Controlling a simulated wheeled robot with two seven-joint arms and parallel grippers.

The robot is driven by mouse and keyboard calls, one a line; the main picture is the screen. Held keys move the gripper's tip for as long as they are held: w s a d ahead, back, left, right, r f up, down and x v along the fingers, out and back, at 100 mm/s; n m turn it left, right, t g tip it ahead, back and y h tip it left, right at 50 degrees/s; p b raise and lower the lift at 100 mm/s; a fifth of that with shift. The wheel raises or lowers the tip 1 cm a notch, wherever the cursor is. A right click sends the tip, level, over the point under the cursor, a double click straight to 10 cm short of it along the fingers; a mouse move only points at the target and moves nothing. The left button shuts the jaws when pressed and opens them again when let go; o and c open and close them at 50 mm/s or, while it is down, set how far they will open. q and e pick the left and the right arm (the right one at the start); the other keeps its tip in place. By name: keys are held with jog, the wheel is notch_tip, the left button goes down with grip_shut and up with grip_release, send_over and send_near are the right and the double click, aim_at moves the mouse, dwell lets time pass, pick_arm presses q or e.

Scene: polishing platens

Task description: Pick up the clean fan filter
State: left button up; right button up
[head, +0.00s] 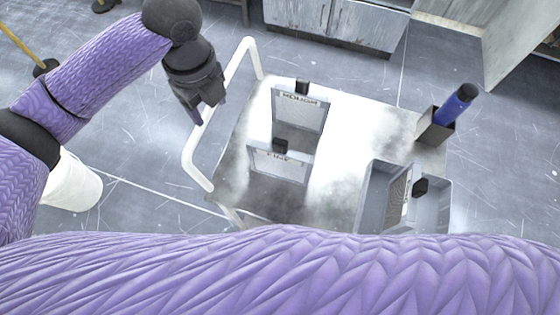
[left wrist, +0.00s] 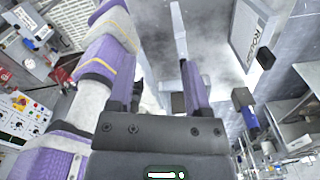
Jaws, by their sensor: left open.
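Two upright framed panels with black tabs and labels stand on the cart: a rear panel (head: 298,110) and a front panel (head: 278,165). A third panel (head: 399,193), with a darker face and a black tab, stands in a grey bin (head: 372,200) at the cart's near right. The labels are too small to read, so I cannot tell which is the clean fan filter. My left gripper (head: 203,108) is open and empty, left of the panels, near the cart's handle. In the left wrist view a labelled panel (left wrist: 249,32) shows at upper right. My right gripper is out of view.
The metal cart top (head: 345,130) has bare room between the panels and the bin. Its white handle (head: 193,160) rises on the left. A blue cylinder (head: 452,108) stands in a dark holder (head: 432,130) at the right edge. A white bucket (head: 75,185) is on the floor.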

aim_at(283, 148)
pick_arm(q)
jog(key=shift+o, duration=0.4)
jog(key=d+f+n+h+b, duration=0.1)
jog(key=d+b, duration=0.1)
jog(key=d+f+h+b, duration=0.1)
jog(key=f+b, duration=0.1)
jog(key=d+f+n+g+b, duration=0.1)
jog(key=d+f+b, duration=0.1)
jog(key=shift+w+d+n+h, duration=0.3)
jog(key=shift+w+d+h, duration=0.05)
jog(key=shift+h, duration=0.05)
jog(key=d, duration=0.1)
jog(key=d+n+h, duration=0.1)
jog(key=d+b, duration=0.1)
jog(key=shift+d+f+n+h, duration=0.2)
jog(key=shift+f+n+h, duration=0.1)
jog(key=x, duration=0.3)
jog(key=s+b+x, duration=0.1)
jog(key=x, duration=0.4)
jog(key=shift+s+d+f, duration=0.2)
jog(key=shift+d, duration=0.05)
jog(key=shift+r, duration=0.1)
grip_shut()
